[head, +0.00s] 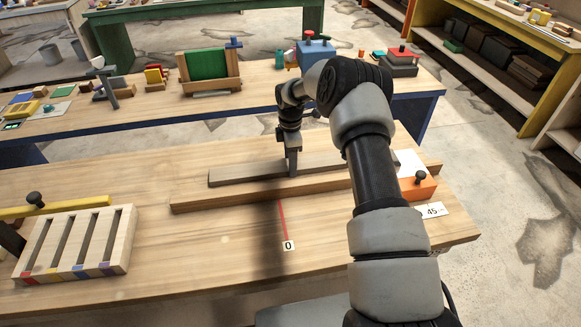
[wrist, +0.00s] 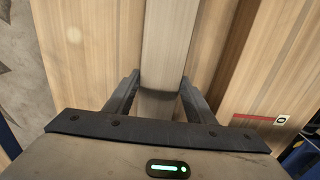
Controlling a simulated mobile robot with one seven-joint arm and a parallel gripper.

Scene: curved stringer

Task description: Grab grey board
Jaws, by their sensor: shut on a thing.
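The grey board (head: 240,175) is a long, narrow bar lying lengthwise across the workbench in the head view, just behind a longer wooden beam (head: 225,199). My gripper (head: 292,172) points down over the board's middle, with its fingers on either side of it. In the wrist view the grey board (wrist: 167,45) runs up between the two fingertips of my gripper (wrist: 160,88), which is shut on it. I cannot tell whether the board touches the bench.
A slotted wooden rack (head: 85,245) stands at the bench's left, with a yellow bar (head: 60,208) behind it. An orange block (head: 425,188) with a black knob is at the right. A red line with a "0" tag (head: 288,245) marks the clear front area.

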